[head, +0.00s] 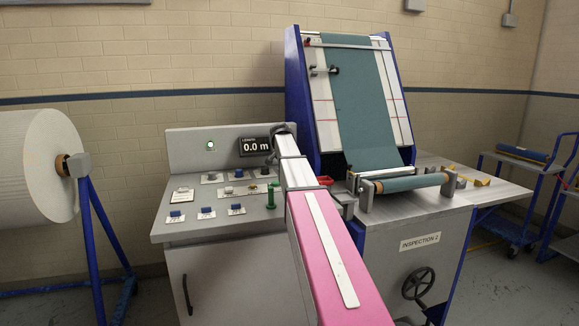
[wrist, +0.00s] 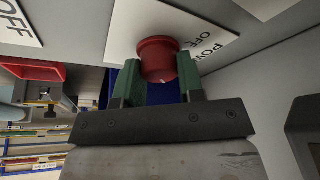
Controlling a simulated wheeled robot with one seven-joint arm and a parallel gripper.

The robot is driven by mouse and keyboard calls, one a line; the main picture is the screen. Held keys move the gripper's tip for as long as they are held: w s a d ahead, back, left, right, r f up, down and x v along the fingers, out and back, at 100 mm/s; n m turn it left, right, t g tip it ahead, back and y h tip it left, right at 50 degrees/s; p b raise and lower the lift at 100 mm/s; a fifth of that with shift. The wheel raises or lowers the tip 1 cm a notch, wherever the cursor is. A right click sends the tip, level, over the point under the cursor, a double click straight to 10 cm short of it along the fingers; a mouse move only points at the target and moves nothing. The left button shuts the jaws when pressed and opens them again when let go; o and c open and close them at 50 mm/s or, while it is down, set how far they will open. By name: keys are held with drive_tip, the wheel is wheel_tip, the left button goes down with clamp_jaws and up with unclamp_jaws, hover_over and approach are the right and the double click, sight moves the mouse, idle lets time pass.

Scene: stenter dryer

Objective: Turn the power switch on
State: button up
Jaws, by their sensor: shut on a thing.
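The power switch shows in the wrist view as a round red knob (wrist: 157,56) on a white plate (wrist: 205,42) whose lettering reads in part "POW" and "OFF". My gripper (wrist: 160,74) has its two green fingers on either side of the knob, shut on it. A small pale mark shows on the knob's near edge. In the head view my pink and white arm reaches to the right end of the grey control console (head: 225,226).
The console carries a lit green lamp (head: 210,145), a display (head: 255,146) reading 0.0 m and several blue switches. To its right stands the inspection table (head: 420,205) with teal cloth. A white roll (head: 38,165) on a blue stand is at the left.

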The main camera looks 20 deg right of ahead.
idle(0.3)
drive_tip(key=o, duration=0.9)
drive_tip(key=shift+r, duration=0.1)
drive_tip(key=v, duration=1)
drive_tip(key=shift+a+r, duration=0.15)
drive_tip(key=shift+r, duration=0.15)
drive_tip(key=shift+s, duration=0.2)
